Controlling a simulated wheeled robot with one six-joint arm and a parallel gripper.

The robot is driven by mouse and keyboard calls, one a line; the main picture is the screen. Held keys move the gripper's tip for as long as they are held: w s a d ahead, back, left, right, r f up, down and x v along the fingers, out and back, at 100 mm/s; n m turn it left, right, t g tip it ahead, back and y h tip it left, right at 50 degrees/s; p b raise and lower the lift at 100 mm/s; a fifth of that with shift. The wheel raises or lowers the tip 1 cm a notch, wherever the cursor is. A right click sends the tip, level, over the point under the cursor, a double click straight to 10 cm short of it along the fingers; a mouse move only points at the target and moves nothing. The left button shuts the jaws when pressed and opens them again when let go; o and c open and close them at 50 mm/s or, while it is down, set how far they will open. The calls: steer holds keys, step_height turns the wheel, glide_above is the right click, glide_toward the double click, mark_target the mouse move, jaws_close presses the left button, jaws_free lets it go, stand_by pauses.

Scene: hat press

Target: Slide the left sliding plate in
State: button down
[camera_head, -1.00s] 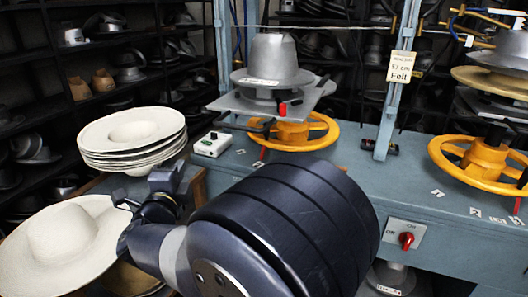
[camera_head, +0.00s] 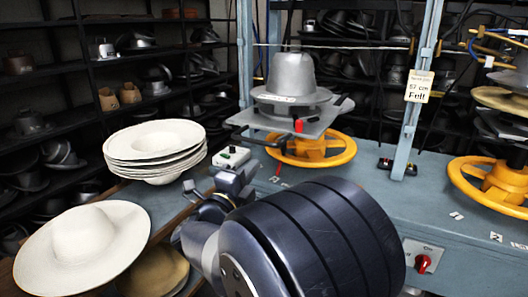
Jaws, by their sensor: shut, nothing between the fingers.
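The left sliding plate (camera_head: 318,124) is a flat grey metal plate at the left press station. It bears a grey metal hat mould (camera_head: 292,75) and has a red-tipped handle (camera_head: 298,126) at its front. The plate sits above a yellow handwheel (camera_head: 318,150); how far it is out is hard to tell. My gripper (camera_head: 212,194) is shut and empty, in front of the white control box and to the lower left of the plate, apart from it. My own dark arm hides part of the bench front, and the fingertips are small and partly hidden.
A stack of white hats (camera_head: 155,142) and a wide cream hat (camera_head: 82,250) lie left of my gripper. A white control box (camera_head: 231,157) stands on the blue bench (camera_head: 375,200). A blue upright post (camera_head: 411,120) stands right of the plate.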

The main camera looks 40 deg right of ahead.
mark_target(270, 146)
steer(key=p+x, duration=0.1)
steer(key=x, duration=0.5)
steer(key=shift+w+d, duration=0.15)
steer(key=shift+d, duration=0.1)
